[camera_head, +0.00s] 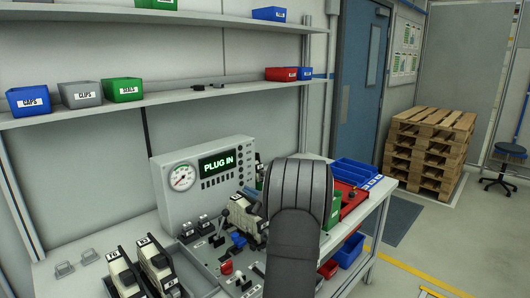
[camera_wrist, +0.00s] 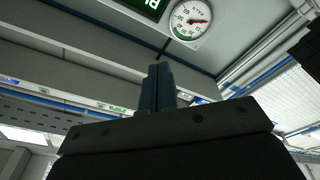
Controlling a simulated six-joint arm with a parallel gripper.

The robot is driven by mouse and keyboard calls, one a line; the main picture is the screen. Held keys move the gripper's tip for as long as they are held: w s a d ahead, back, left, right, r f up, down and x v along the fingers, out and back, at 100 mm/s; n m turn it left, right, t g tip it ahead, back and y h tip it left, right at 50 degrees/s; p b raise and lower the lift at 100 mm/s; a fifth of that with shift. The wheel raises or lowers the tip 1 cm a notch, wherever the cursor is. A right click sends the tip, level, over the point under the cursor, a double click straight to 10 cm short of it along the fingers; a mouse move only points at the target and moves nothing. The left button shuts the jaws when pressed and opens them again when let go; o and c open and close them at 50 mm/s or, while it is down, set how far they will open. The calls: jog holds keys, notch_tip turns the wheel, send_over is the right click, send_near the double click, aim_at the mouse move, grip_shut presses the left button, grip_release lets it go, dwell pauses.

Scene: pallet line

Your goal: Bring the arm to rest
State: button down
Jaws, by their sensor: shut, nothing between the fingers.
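My arm (camera_head: 294,215) rises in front of the bench in the head view and hides part of it; my gripper's fingers are not visible there. In the wrist view my gripper (camera_wrist: 158,75) has its two fingers together, shut and empty. The wrist view looks up past it at the gauge (camera_wrist: 190,20) and a corner of the green display (camera_wrist: 140,5). Nothing touches the fingers in that view.
A grey panel (camera_head: 172,215) with a "PLUG IN" display stands on the bench. Valve-like units (camera_head: 157,267) sit in front. Blue (camera_head: 355,172) and red trays are right of my arm. Shelves with bins (camera_head: 80,95) hang above. Pallets (camera_head: 430,145) and a stool (camera_head: 508,150) stand far right.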

jog(key=w+a+f, duration=0.4)
jog(key=a+f, duration=0.7)
jog(key=s+a+f+n+g, duration=0.1)
jog(key=s+a+f+n, duration=0.1)
jog(key=s+a+n, duration=0.5)
jog(key=shift+s+f+n+g+h, duration=0.2)
jog(key=shift+f+n+g+h, duration=0.2)
jog(key=shift+n, duration=2.1)
